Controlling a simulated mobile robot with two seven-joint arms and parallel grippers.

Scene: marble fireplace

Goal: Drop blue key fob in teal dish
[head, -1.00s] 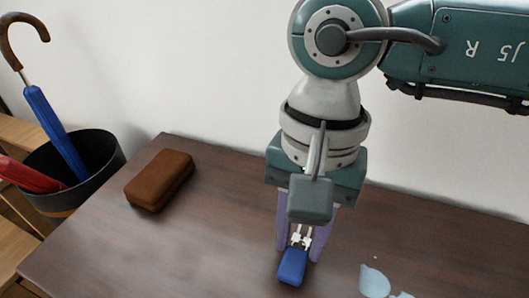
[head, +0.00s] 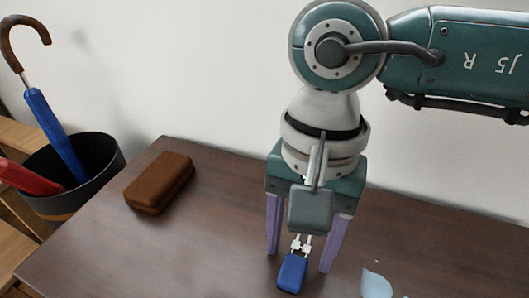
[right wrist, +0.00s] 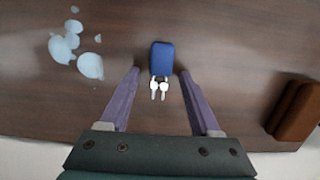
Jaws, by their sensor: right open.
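The blue key fob (head: 292,273) lies on the table with two pale keys at one end. It also shows in the right wrist view (right wrist: 162,58), with the keys toward my gripper. My right gripper (head: 299,258) is open, its purple fingers apart on either side of the fob's key end. In the right wrist view the fingertips (right wrist: 160,74) straddle that end with gaps, holding nothing. No whole teal dish shows. Several pale blue pieces (right wrist: 90,66), looking like shards of a broken dish, lie on the table; one shows in the head view (head: 376,285). My left gripper is out of view.
A brown case (head: 159,183) lies on the dark wooden table (head: 215,235) at its back left. A dark bin (head: 95,175) with a blue umbrella (head: 55,135) and a red one stands beyond the left edge. A white wall is behind. Table between case and fob is clear.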

